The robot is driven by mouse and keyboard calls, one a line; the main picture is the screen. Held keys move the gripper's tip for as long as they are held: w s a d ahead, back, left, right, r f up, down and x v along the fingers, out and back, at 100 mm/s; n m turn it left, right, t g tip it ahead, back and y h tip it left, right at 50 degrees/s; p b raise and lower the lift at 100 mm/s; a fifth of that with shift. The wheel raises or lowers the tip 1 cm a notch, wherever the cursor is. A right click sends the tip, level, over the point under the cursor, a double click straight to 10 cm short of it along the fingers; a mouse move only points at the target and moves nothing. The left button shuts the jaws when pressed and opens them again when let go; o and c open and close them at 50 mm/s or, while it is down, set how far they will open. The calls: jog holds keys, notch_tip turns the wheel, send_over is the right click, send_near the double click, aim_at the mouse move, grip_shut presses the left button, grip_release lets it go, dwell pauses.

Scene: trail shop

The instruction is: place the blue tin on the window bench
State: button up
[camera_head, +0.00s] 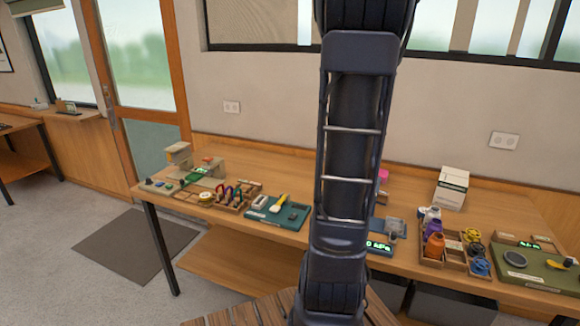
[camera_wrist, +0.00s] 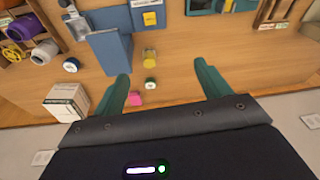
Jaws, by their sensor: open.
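I cannot single out the blue tin for certain. In the wrist view, a small round tin with a pale top and bluish rim (camera_wrist: 70,65) stands beside a blue upright block (camera_wrist: 110,52). A small dark-sided tin with a pale top (camera_wrist: 150,87) lies between my fingers' lines of reach, near a yellow jar (camera_wrist: 150,56). My gripper (camera_wrist: 164,84) is open and empty above the worktable (camera_wrist: 185,60). My arm hides it in the head view. A wooden bench (camera_head: 75,117) runs under the window at the far left.
In the wrist view, a pink block (camera_wrist: 134,98) and a white carton (camera_wrist: 66,102) stand near the wall. In the head view, a teal tray (camera_head: 280,213), a wooden divided tray (camera_head: 440,252) and a green board (camera_head: 545,270) line the table's front. A dark mat (camera_head: 130,245) lies on open floor.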

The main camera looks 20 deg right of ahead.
jog(key=s+a+r+n, duration=0.1)
jog(key=s+a, duration=0.3)
jog(key=a, duration=0.4)
jog(key=s+a+n+t, duration=0.1)
jog(key=s+a+n, duration=0.3)
jog(key=a, duration=0.5)
jog(key=s+a+r+n+t+y, duration=0.1)
jog(key=s+a+n, duration=0.1)
jog(key=s+a, duration=0.4)
jog(key=a, duration=0.2)
jog(key=shift+s+a+r, duration=0.15)
jog(key=shift+a+r, duration=0.15)
jog(key=shift+r, duration=0.05)
jog(key=shift+s+a+f+n, duration=0.1)
jog(key=shift+s+a+n, duration=0.1)
jog(key=shift+n, duration=0.1)
jog(key=c, duration=0.4)
jog(key=shift+d, duration=0.1)
